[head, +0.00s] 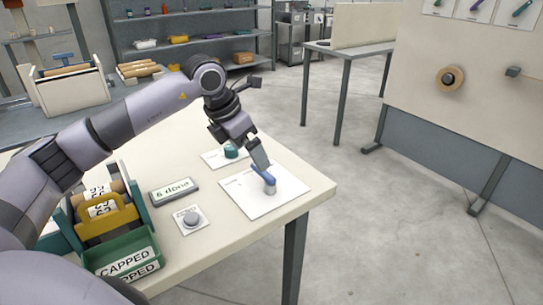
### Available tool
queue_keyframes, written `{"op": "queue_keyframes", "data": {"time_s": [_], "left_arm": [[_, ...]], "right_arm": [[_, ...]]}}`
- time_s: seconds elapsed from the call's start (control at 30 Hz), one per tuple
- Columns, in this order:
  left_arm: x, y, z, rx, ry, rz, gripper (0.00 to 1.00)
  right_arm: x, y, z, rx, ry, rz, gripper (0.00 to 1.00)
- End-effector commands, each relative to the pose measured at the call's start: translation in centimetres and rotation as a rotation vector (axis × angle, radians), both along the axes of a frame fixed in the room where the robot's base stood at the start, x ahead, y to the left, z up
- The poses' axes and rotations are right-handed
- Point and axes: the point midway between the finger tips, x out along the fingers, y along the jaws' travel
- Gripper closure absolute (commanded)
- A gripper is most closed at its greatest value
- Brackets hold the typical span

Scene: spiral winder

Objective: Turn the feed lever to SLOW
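The blue feed lever (267,181) stands on a white plate (283,197) near the table's right corner. Lettering on the plate is too small to read, so I cannot tell which mark the lever points at. My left gripper (261,165) comes down from above, with its fingertips at the top of the lever. The fingers are seen close together from the side, and I cannot tell whether they grip the lever or only touch it. My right gripper is not in view.
A teal knob (231,151) sits on a plate behind the lever. A grey button (191,219), a "6 done" display (174,190) and a green "CAPPED" bin (119,250) stand to the left on the table (222,243). Open floor lies to the right.

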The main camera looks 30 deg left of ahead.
Motion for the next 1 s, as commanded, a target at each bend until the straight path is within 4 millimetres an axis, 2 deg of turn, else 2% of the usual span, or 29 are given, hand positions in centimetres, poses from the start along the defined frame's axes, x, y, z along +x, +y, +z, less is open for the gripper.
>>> {"op": "queue_keyframes", "data": {"time_s": [0.17, 0.37, 0.6, 0.93, 0.97, 1.0], "left_arm": [[0.3, 0.4, -0.5, 0.016, 0.0, 0.009, 0.0], [1.3, -0.1, -3.3, 0.013, 0.003, 0.009, 0.0], [2.3, -0.6, -5.9, 0.012, 0.0, 0.007, 0.0], [2.6, -0.7, -6.5, 0.012, -0.002, 0.007, 0.0], [2.6, -0.7, -6.5, 0.012, -0.002, 0.007, 0.03], [2.5, -0.7, -6.4, 0.012, -0.002, 0.007, 0.16]], "right_arm": [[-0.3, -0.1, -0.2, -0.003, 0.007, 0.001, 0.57], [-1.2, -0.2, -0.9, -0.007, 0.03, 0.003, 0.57], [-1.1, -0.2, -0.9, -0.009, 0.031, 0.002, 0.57], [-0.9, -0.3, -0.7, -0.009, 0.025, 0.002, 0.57], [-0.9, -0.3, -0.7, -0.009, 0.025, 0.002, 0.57], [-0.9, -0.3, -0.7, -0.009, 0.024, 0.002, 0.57]]}}
